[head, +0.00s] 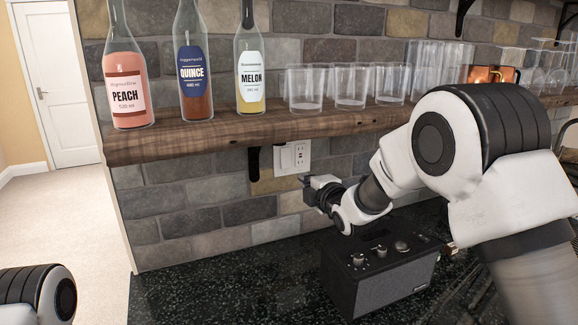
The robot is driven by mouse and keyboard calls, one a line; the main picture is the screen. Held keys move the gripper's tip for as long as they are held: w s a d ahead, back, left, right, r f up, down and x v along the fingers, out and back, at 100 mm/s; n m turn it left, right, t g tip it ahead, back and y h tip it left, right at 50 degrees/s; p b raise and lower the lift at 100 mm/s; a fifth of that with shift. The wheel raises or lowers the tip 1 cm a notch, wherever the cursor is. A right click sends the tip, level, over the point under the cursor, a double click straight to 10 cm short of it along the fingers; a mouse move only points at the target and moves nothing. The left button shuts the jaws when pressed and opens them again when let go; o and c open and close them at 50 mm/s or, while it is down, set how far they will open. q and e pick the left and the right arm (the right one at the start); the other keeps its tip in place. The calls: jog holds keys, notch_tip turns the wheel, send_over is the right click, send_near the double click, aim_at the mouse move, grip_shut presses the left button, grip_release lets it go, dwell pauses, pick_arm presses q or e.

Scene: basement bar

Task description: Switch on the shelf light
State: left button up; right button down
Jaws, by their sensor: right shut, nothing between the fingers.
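A white wall switch plate (292,157) with two rockers is set in the stone wall just under the wooden shelf (200,139). I cannot tell the rockers' position. My right gripper (305,186) is shut and empty, just below the plate and close to the wall. I cannot tell whether its tips touch the wall. No shelf light can be clearly made out. Only a piece of my left arm shows at the bottom left; its gripper is out of view.
Bottles labelled peach (124,95), quince (192,75) and melon (250,70) stand on the shelf, with several clear glasses (350,86) and a copper-coloured object (490,75). A black radio (380,272) stands on the dark counter (230,287) below my right arm.

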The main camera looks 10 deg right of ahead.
aim_at(286, 166)
jog(key=p+x, duration=0.2)
jog(key=x, duration=0.3)
jog(key=p+x, duration=0.2)
jog(key=x, duration=0.3)
jog(key=shift+r, duration=0.25)
jog(key=shift+w+f, duration=0.1)
jog(key=shift+w, duration=0.1)
pick_arm(q)
notch_tip(286, 166, up, 5)
jog(key=shift+s+r, duration=0.1)
jog(key=shift+s, duration=0.05)
